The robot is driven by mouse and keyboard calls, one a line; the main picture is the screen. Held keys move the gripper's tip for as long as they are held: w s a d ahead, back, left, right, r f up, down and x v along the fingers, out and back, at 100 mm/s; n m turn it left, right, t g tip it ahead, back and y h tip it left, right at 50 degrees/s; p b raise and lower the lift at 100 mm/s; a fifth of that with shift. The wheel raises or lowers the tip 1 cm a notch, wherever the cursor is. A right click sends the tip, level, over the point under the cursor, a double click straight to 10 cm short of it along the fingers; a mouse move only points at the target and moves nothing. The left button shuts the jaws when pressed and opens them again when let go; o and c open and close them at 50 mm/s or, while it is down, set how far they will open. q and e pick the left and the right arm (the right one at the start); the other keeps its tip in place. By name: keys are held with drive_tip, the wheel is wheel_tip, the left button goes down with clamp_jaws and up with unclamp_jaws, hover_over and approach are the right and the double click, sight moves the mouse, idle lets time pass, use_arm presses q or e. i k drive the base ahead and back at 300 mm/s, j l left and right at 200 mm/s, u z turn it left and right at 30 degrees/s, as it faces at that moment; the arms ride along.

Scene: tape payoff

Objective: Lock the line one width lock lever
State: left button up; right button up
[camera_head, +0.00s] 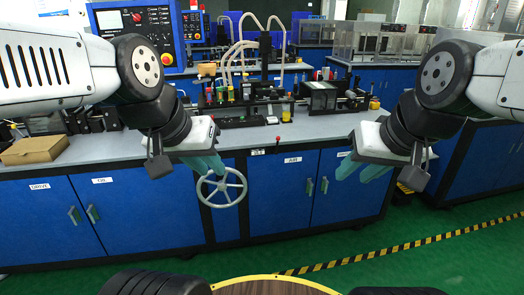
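A small red-tipped lever (278,140) stands at the front edge of the grey bench, above the blue doors; I cannot tell for certain whether it is the line one width lock lever, or its lock state. My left gripper (208,168) has teal fingers that look spread and empty, in front of the bench left of this lever. My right gripper (362,172) also has teal fingers apart and empty, in front of the bench to the right of the lever. Neither gripper touches the lever.
A grey handwheel (221,187) sits at the cabinet front below my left gripper. A tape machine (250,103) with several small parts stands on the bench. A cardboard box (34,150) lies at left. A blue control panel (137,22) stands behind. A round wooden top (272,287) is in the foreground.

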sight(277, 145)
drive_tip(key=i, duration=0.7)
drive_tip(key=i+l, duration=0.6)
drive_tip(key=i, duration=0.15)
